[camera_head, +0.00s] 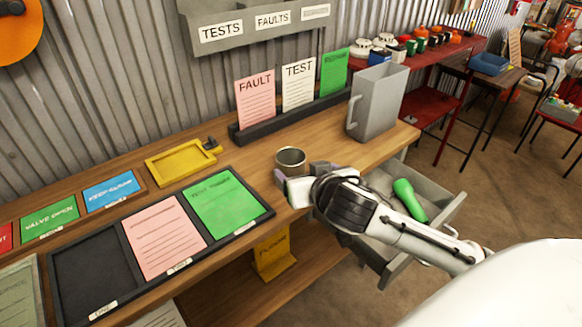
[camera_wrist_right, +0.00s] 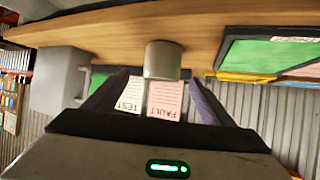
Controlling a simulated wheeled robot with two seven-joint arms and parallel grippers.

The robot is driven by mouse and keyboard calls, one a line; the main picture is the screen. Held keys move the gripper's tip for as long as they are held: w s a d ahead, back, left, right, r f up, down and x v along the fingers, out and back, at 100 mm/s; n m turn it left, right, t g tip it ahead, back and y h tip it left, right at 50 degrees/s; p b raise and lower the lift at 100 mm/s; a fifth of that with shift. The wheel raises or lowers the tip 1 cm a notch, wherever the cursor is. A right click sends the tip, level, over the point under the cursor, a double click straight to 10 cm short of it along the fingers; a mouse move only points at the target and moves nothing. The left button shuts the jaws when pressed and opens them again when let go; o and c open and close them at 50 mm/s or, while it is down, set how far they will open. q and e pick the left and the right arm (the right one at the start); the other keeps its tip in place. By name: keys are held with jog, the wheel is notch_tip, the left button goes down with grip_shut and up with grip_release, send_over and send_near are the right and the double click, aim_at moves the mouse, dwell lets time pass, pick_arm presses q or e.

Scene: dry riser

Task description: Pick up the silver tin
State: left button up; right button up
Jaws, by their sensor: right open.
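The silver tin (camera_head: 290,160) is a short, open-topped metal can standing upright on the wooden workbench (camera_head: 225,160). It also shows in the right wrist view (camera_wrist_right: 163,58), where the picture is upside down, just beyond and roughly between the fingertips. My right gripper (camera_head: 302,172) is open and empty, close to the near side of the tin. Its two fingers (camera_wrist_right: 158,80) are spread apart, and the tin does not appear held. Whether a finger touches it I cannot tell. My left gripper is not in view.
A grey jug (camera_head: 377,101) stands right of the tin. Behind is a dark rack (camera_head: 290,118) with pink, white and green cards. A yellow tray (camera_head: 180,163) and a black sectioned tray (camera_head: 85,272) lie to the left. An open drawer (camera_head: 447,208) holds a green torch (camera_head: 408,199) beneath my arm.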

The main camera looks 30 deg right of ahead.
aim_at(295, 168)
jog(key=x, duration=0.7)
jog(key=shift+w+a+f+p, duration=0.15)
jog(key=shift+w+a+p, duration=0.1)
jog(key=shift+p, duration=0.1)
jog(key=c, duration=1.2)
jog(key=shift+o, duration=0.2)
